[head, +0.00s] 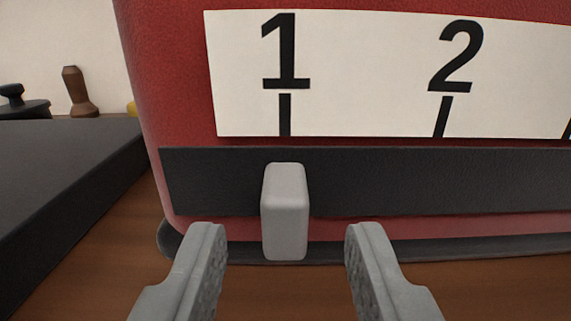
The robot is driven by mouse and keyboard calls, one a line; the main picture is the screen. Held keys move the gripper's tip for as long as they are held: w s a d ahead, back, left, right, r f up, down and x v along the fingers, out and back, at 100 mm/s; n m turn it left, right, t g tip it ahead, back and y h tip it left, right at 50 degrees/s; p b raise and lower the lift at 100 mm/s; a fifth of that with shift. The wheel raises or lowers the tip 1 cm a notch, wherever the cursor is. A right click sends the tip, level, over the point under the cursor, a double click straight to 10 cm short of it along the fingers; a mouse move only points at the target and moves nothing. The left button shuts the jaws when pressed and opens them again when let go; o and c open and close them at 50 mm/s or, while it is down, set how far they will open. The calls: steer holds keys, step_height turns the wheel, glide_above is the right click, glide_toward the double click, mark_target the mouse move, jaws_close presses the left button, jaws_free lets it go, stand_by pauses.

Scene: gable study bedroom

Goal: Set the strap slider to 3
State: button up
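The strap slider (285,212) is a grey upright block on a black strap (430,181) that runs across the front of a red body (172,70). The slider stands right below the 1 mark on a white scale (350,75). The 2 mark shows to its right; the 3 is outside the view, with only a bit of a dark mark at the right edge. My gripper (286,245) is open, with one finger to the left and one to the right of the slider. Gaps show on both sides, and neither finger appears to touch it.
The red body stands on a dark base (400,250) on a brown wooden surface (270,290). A large black block (60,190) lies at the left. A brown wooden stamp-like piece (77,92) and a dark knobbed object (18,103) stand behind it.

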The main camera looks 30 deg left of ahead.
mark_target(285, 210)
steer(key=shift+x, duration=1.4)
jaws_close()
